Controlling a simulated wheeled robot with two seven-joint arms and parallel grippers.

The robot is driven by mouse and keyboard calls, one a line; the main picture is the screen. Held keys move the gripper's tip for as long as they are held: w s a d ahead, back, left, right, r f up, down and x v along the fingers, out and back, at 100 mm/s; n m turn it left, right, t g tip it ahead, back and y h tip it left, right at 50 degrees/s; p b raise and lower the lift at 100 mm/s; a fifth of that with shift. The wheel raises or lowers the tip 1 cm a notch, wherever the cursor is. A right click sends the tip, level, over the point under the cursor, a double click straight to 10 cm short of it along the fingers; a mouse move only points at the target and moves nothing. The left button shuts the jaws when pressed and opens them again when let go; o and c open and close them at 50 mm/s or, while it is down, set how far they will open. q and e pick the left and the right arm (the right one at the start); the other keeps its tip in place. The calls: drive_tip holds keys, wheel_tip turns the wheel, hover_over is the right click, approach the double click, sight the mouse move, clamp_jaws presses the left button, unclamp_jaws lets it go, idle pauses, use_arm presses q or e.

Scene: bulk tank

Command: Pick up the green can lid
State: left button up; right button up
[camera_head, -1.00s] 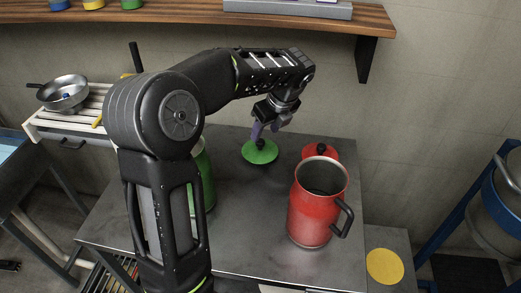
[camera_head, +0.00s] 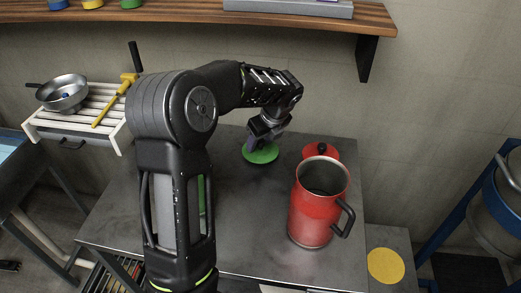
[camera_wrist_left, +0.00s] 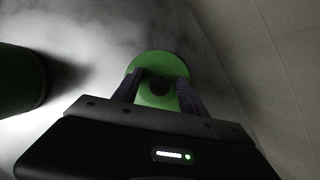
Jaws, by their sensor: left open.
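The green can lid (camera_head: 262,155) lies on the grey table (camera_head: 248,225) near its back edge. It is a round green disc, and its dark knob shows in the left wrist view (camera_wrist_left: 159,87). My left gripper (camera_head: 254,146) is over the lid, its fingers pointing down. In the left wrist view the open fingers (camera_wrist_left: 158,95) stand on either side of the knob, with nothing visibly gripped. I cannot tell whether the fingers touch the lid. The green can (camera_wrist_left: 20,78) is at the left of the wrist view; in the head view my arm mostly hides it.
A red can (camera_head: 316,213) with a handle stands right of the lid, a red lid (camera_head: 322,151) behind it. A yellow disc (camera_head: 385,266) lies at front right. A slatted rack (camera_head: 75,118) holds a metal pan (camera_head: 63,92) and a yellow tool (camera_head: 115,100). A wooden shelf (camera_head: 200,14) is above.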

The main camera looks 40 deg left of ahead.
use_arm(q)
drive_tip(key=shift+c, duration=0.2)
idle(0.4)
clamp_jaws()
idle(0.3)
